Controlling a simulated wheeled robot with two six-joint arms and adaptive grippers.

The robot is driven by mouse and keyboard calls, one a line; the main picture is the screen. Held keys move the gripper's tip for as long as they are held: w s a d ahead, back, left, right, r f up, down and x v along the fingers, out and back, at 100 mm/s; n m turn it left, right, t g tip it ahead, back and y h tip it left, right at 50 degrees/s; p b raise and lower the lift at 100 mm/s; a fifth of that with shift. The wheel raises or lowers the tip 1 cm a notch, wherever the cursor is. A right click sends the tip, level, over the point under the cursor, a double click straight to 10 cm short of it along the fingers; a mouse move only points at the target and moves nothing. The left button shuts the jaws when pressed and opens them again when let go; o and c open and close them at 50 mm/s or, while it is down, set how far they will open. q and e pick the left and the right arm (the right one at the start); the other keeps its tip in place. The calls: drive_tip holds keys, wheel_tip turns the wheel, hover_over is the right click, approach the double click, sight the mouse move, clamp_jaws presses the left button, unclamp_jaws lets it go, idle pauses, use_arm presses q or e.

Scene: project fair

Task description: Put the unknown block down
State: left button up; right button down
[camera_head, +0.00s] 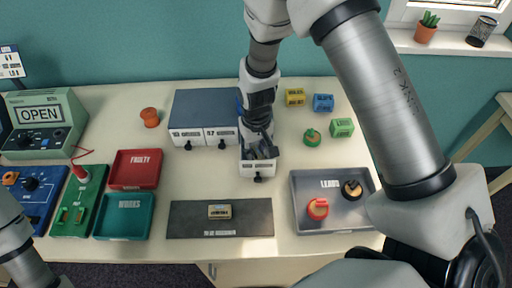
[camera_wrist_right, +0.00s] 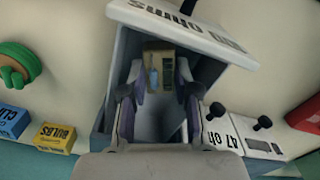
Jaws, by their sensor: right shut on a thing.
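My right gripper (camera_head: 262,150) reaches down into an open drawer (camera_head: 258,169) at the right end of the blue-grey drawer cabinet (camera_head: 205,103). In the right wrist view its fingers (camera_wrist_right: 160,80) are shut on a small tan block (camera_wrist_right: 158,58) with a blue mark and a dark patch. The block is inside the drawer walls; whether it touches the floor I cannot tell. In the head view the fingers hide it. Another tan labelled block (camera_head: 220,211) lies on the dark grey mat (camera_head: 188,222). My left gripper is out of view; only its arm shows at lower left.
A grey tray (camera_head: 340,222) holding a red and a black-and-tan knobbed piece is at right. Yellow (camera_head: 295,97), blue (camera_head: 323,102) and green (camera_head: 342,127) blocks stand behind it. Red (camera_head: 135,183) and teal (camera_head: 123,229) trays are left. Bare table lies between cabinet and mat.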

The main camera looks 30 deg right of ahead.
sight(256, 153)
drive_tip(key=shift+s, duration=0.25)
drive_tip(key=shift+f, duration=0.1)
drive_tip(key=c, duration=1.1)
unclamp_jaws()
drive_tip(key=shift+c, duration=0.2)
drive_tip(key=shift+w, duration=0.15)
drive_tip(key=shift+r, duration=0.3)
wheel_tip(256, 153, up, 12)
drive_tip(key=b, duration=0.1)
drive_tip(key=shift+b, duration=0.4)
drive_tip(key=shift+f, duration=0.1)
